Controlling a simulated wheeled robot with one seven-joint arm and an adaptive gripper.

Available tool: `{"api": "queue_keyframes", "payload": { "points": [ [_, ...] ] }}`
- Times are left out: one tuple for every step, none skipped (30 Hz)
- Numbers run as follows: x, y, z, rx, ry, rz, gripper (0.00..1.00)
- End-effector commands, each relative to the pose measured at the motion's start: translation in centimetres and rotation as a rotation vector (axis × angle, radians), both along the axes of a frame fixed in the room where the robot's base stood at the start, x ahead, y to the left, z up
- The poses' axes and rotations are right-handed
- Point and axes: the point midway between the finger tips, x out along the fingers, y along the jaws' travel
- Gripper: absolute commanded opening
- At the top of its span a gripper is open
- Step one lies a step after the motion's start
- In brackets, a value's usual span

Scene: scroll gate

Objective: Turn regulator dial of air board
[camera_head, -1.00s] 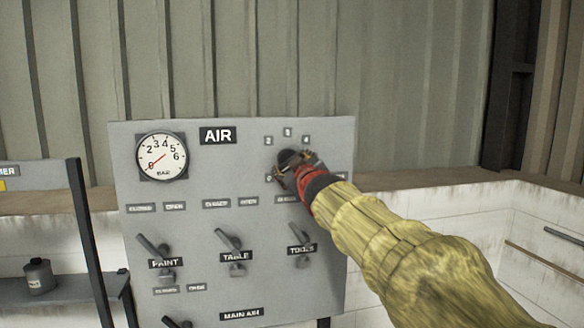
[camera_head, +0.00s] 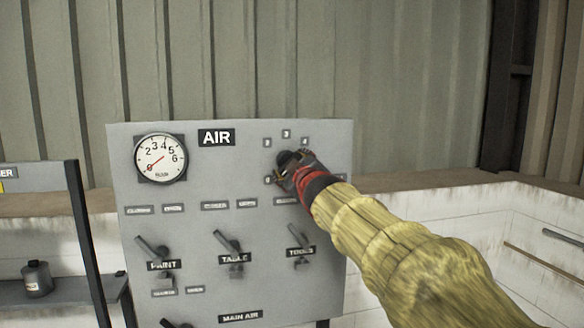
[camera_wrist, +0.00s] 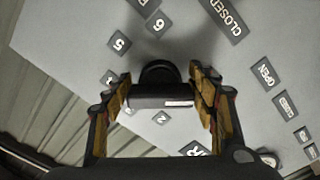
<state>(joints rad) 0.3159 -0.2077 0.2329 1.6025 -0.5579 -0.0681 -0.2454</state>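The grey air board (camera_head: 215,265) stands ahead, with an AIR label at its top. The black regulator dial (camera_head: 285,157) is at its upper right, ringed by small number plates and partly hidden by my gripper (camera_head: 298,165). In the wrist view the dial (camera_wrist: 160,92) is a dark knob with a bar-shaped grip and a pale mark. The two yellow-brown fingers of my gripper (camera_wrist: 162,100) stand at either end of this bar and appear to touch it. The round gauge (camera_head: 160,158) at the upper left has its red needle near 0.
Valve levers for PAINT (camera_head: 152,247), TABLE (camera_head: 230,240) and TOOLS (camera_head: 299,237) project from the board below. A shelf with a grey canister (camera_head: 37,278) is at the left. A white block wall (camera_head: 450,230) stands behind at the right.

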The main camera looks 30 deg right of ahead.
Motion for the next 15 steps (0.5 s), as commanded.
{"api": "queue_keyframes", "payload": {
  "points": [
    [0.00, 0.01, -0.01, 0.000, 0.000, 0.000, 0.62],
    [0.00, 0.00, -0.01, 0.001, 0.000, 0.000, 0.64],
    [0.00, 0.00, -0.01, 0.001, 0.000, 0.000, 0.66],
    [0.01, 0.00, -0.03, 0.001, 0.000, 0.000, 0.68],
    [0.01, 0.00, -0.03, 0.001, 0.000, 0.000, 0.69],
    [0.00, 0.00, -0.03, 0.001, 0.000, 0.000, 0.72],
    [0.00, 0.00, -0.03, 0.001, 0.000, 0.000, 0.73],
    [0.00, -0.01, -0.04, 0.001, 0.000, 0.000, 0.75],
    [0.00, 0.01, -0.04, 0.001, 0.000, 0.000, 0.75],
    [0.00, 0.00, -0.04, 0.002, -0.001, 0.000, 0.75],
    [0.00, 0.00, -0.04, 0.002, 0.000, -0.001, 0.75],
    [0.01, 0.00, -0.05, 0.002, 0.001, 0.000, 0.75],
    [0.01, 0.00, -0.05, 0.002, 0.001, 0.000, 0.75],
    [0.01, 0.00, -0.05, 0.002, 0.001, 0.000, 0.75],
    [0.00, 0.00, -0.04, 0.002, 0.000, -0.001, 0.75]
  ]
}}
